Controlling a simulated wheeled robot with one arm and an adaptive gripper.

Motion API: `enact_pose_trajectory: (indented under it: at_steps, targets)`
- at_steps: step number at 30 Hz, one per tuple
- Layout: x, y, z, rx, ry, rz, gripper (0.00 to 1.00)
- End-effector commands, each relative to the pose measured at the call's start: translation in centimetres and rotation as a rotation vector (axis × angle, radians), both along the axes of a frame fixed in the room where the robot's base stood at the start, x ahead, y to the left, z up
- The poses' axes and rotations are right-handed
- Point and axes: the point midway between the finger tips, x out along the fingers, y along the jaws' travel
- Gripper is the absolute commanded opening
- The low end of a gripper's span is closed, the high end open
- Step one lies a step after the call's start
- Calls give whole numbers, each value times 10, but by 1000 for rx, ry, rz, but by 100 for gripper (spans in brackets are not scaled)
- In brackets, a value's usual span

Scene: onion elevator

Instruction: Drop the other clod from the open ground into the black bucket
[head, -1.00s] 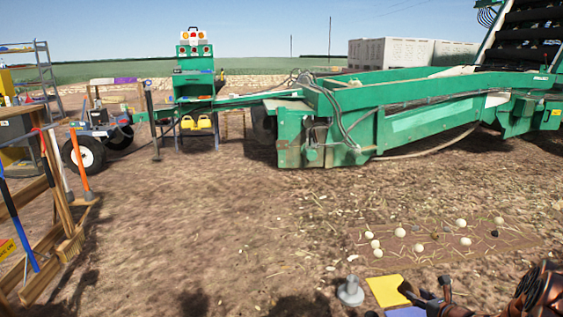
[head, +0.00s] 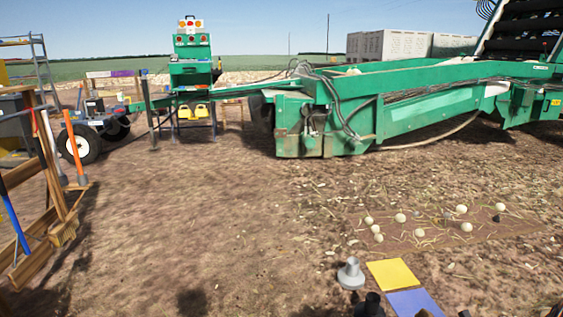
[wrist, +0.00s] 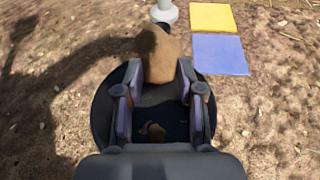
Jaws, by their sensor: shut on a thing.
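My gripper (wrist: 159,72) is shut on a brown clod (wrist: 158,50), which sits between the fingertips in the wrist view. The black bucket (wrist: 101,115) is below the gripper, its round dark rim showing on both sides of the fingers. A small brown lump (wrist: 153,130) shows inside the bucket, between the fingers. The held clod appears to be above the bucket's far part; how high it is I cannot tell. In the head view only dark parts show at the bottom edge, and the held clod cannot be made out there.
A yellow square (head: 393,273) and a blue square (head: 414,302) lie on the ground beside a grey post-like stand (head: 351,273). Several pale onions (head: 400,217) and a dark lump (head: 497,218) lie on a brown patch. Green machinery (head: 420,113) stands behind. A wooden tool rack (head: 45,190) is left.

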Motion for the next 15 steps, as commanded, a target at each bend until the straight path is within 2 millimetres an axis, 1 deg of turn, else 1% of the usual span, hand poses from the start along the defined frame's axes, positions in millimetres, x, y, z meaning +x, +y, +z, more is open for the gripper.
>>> enact_pose_trajectory:
  at_steps: [5,15]
  targets:
    - [0,0,-13,-1,1,1,0]
    - [0,1,-49,1,3,1,0]
